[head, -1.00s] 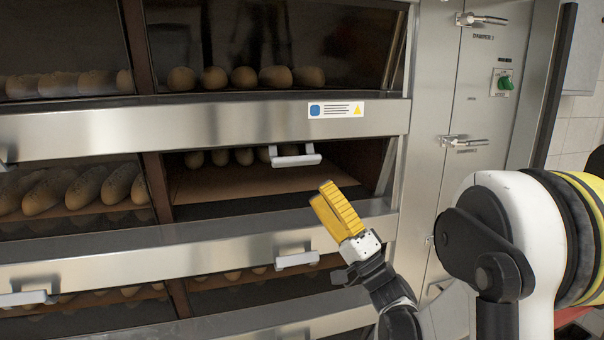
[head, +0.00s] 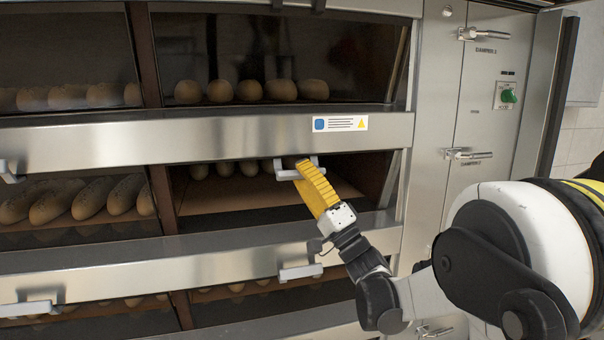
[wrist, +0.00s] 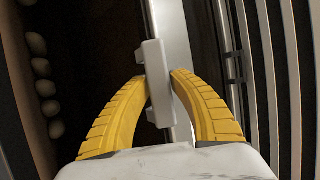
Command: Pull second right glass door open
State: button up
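The right glass door (head: 250,215) in the second visible row shows bread behind dark glass and looks closed. Its pale handle (head: 285,174) is a short horizontal bar near the door's upper edge. My gripper (head: 302,166) has yellow ribbed fingers and is at the handle, covering its right part in the head view. In the wrist view the handle (wrist: 158,85) stands between the two fingertips (wrist: 158,76), which appear to meet it on both sides. The far finger is mostly hidden in the head view.
Another handle (head: 300,272) is on the right door below, close under my wrist. Steel rails (head: 200,137) run between the door rows. The steel side panel (head: 430,140) with damper levers (head: 468,154) and a green knob (head: 509,96) stands to the right.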

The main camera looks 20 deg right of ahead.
grip_shut()
